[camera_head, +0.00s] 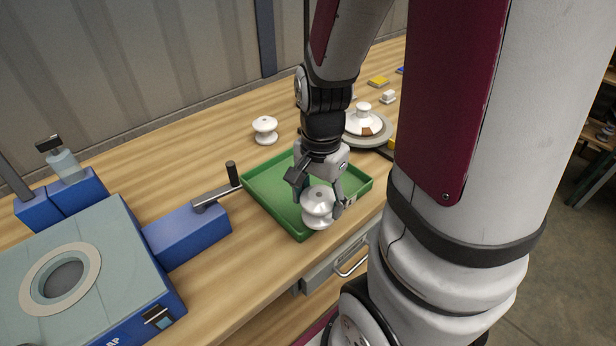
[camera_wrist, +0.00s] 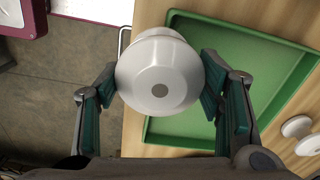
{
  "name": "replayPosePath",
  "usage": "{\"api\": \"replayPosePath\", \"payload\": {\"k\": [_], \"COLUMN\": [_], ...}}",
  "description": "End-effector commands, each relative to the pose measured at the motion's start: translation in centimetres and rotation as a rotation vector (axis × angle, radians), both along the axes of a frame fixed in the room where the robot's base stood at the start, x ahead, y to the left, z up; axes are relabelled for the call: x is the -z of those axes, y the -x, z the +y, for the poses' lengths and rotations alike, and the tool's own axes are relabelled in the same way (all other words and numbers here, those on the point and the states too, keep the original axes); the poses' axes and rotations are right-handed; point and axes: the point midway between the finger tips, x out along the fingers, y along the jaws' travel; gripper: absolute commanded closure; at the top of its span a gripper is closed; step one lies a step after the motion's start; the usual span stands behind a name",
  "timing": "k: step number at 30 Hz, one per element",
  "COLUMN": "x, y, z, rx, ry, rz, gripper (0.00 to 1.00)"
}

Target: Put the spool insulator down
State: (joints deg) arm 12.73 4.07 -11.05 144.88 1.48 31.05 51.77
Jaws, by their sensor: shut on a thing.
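My gripper (camera_head: 322,190) is shut on a white spool insulator (camera_head: 316,207). In the head view the spool shows over the near edge of the green tray (camera_head: 262,205); I cannot tell the exact gap beneath it. In the wrist view the spool (camera_wrist: 158,78) sits between the two fingers (camera_wrist: 158,92), with its round end and grey centre facing the camera. There the green tray (camera_wrist: 180,128) lies to the right of the spool. The bare floor of the tray shows no other object in it.
Another white spool insulator (camera_head: 265,129) stands on the wooden bench (camera_head: 215,150) behind the tray. A white stacked insulator (camera_head: 364,122) stands on a round base at the right. A blue machine with a crank handle (camera_head: 190,228) is left of the tray. A drawer handle (camera_head: 352,265) juts out in front.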

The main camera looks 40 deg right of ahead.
Motion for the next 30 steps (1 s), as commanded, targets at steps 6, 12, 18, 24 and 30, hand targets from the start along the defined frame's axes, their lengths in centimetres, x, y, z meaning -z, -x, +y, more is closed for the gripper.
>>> {"api": "replayPosePath", "payload": {"k": [6,12,18,24,30], "x": [0.4,0.8,1.0,2.3,4.4], "y": [-3.2,-6.7,-8.9,-9.2,-9.2], "z": [-2.6,-5.2,-6.9,-7.2,-7.1], "rx": [0.004,0.002,0.001,0.001,0.001], "ry": [0.0,0.0,-0.001,-0.002,-0.001], "rz": [0.003,0.003,0.002,0.006,0.003], "gripper": [0.89,0.89,0.89,0.89,0.89]}}
